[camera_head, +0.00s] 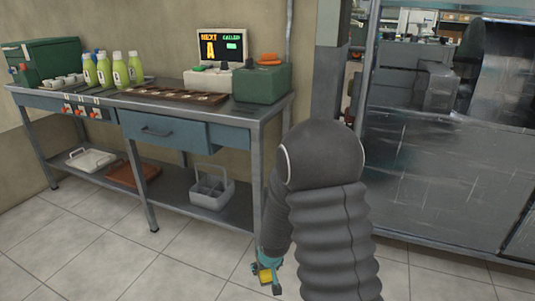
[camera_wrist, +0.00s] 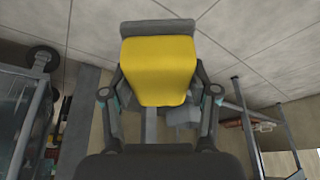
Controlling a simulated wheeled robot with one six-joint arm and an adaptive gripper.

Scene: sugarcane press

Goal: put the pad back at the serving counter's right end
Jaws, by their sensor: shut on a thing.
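The pad (camera_wrist: 158,68) is yellow with a grey edge and fills the upper middle of the wrist view. My gripper (camera_wrist: 158,85) is shut on it, one finger at each side. In the head view my gripper (camera_head: 268,272) hangs low in front of the counter's right end, well below its top, and a small yellow part of the pad (camera_head: 265,275) shows there. My arm hides part of the floor and the area right of the counter. The serving counter (camera_head: 222,112) is a metal table with blue drawers. A green box (camera_head: 262,86) with orange discs on top stands at its right end.
On the counter stand several green bottles (camera_head: 120,72), a brown tray (camera_head: 170,95), a screen (camera_head: 222,46) and a green case (camera_head: 45,60). The lower shelf holds a grey caddy (camera_head: 210,190) and a brown tray (camera_head: 133,174). A metal machine with glass panels (camera_head: 450,170) stands at right.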

